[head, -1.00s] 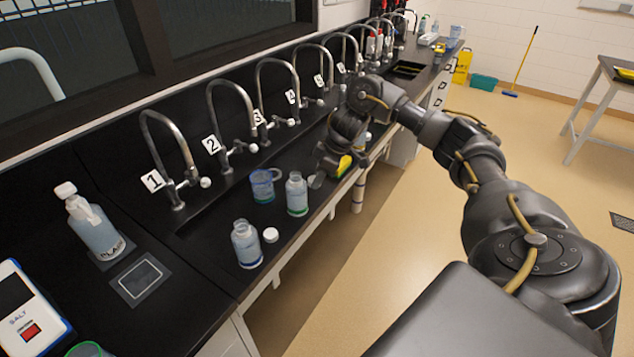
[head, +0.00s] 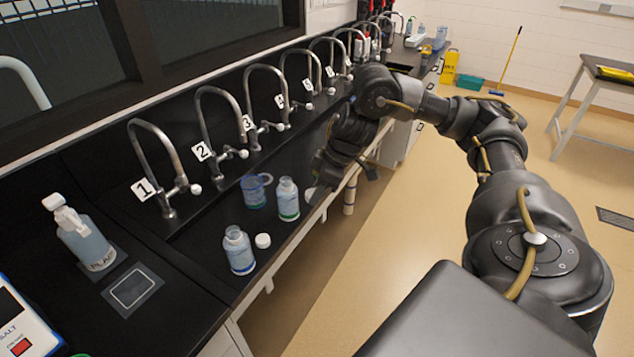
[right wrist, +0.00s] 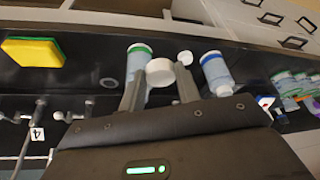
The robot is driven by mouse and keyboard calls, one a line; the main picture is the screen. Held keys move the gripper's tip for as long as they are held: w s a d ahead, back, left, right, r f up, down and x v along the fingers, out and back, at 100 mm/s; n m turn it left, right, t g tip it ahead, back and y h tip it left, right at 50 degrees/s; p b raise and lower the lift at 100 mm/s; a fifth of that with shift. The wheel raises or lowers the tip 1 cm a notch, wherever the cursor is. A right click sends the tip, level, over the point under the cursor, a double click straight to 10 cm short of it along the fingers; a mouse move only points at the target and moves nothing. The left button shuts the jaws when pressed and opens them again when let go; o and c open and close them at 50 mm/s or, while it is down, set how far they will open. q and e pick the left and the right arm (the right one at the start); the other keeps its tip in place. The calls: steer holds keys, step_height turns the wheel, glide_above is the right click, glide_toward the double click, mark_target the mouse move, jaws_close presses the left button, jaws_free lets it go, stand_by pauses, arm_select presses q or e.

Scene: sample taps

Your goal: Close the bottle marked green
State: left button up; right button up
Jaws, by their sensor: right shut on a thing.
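The bottle with the green band (head: 288,203) stands upright and open on the black bench; it also shows in the right wrist view (right wrist: 137,62), partly behind a finger. My right gripper (head: 316,188) is just right of this bottle, apart from it in the head view. In the right wrist view its fingers (right wrist: 161,84) are shut on a white cap (right wrist: 160,72). A second bottle with a blue band (head: 239,252) stands nearer, uncapped, with another white cap (head: 263,241) lying beside it. My left gripper is not in view.
A blue beaker (head: 253,193) stands just left of the green-banded bottle. A row of numbered taps (head: 160,165) lines the back. A wash bottle (head: 82,235) stands at left. A yellow-green sponge (right wrist: 34,52) lies on the bench. The bench's front edge is close to the bottles.

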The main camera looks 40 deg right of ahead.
steer(key=s+a+f+n+y, duration=0.1)
steer(key=s+a+n, duration=0.1)
steer(key=a, duration=1.4)
steer(key=shift+a+f+n+g, duration=0.2)
steer(key=shift+a+n+g, duration=0.15)
steer(key=shift+n, duration=0.15)
